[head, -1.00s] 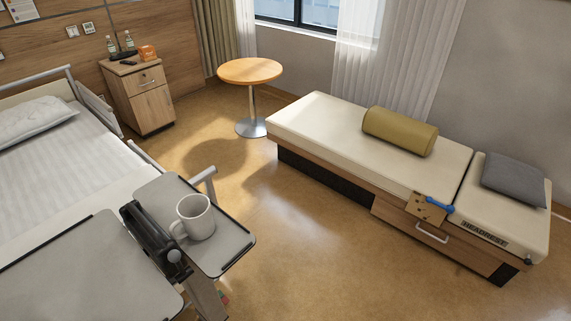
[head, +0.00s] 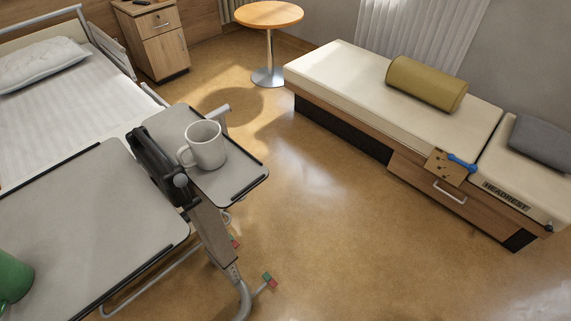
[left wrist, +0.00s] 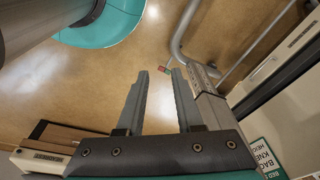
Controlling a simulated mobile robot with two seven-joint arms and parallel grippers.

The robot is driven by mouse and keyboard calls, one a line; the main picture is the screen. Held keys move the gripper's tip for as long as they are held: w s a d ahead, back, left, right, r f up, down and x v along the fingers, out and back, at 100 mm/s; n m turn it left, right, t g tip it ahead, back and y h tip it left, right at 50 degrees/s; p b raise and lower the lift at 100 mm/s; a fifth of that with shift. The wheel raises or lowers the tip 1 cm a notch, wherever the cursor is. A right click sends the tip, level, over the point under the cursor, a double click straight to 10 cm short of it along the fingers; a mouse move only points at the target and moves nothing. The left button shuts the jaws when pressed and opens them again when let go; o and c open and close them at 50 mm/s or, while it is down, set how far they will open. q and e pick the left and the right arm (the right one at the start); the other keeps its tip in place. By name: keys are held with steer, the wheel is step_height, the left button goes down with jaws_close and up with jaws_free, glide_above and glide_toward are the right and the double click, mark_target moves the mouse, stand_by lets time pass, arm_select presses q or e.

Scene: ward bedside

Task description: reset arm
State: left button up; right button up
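My left gripper shows in the left wrist view (left wrist: 161,72). Its two grey fingers stand apart with nothing between them, above the tan floor. Neither of my grippers shows in the head view, and my right gripper is in no view. A white mug (head: 207,146) stands upright on the small side leaf (head: 243,181) of the overbed table. Part of a green mug or cup (head: 12,279) shows at the lower left, on the large grey table top (head: 85,225).
The bed (head: 62,102) is at the left, with a bedside cabinet (head: 152,43) behind it. A round table (head: 268,14) stands at the back. A cream couch (head: 350,77) with an olive bolster (head: 426,83) is at the right. The floor between is clear.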

arm_select(q)
steer(key=s+a+f+g+b, duration=0.1)
steer(key=s+a+f+b, duration=0.1)
steer(key=s+f, duration=0.9)
steer(key=shift+f+b, duration=0.35)
steer(key=shift+b, duration=0.35)
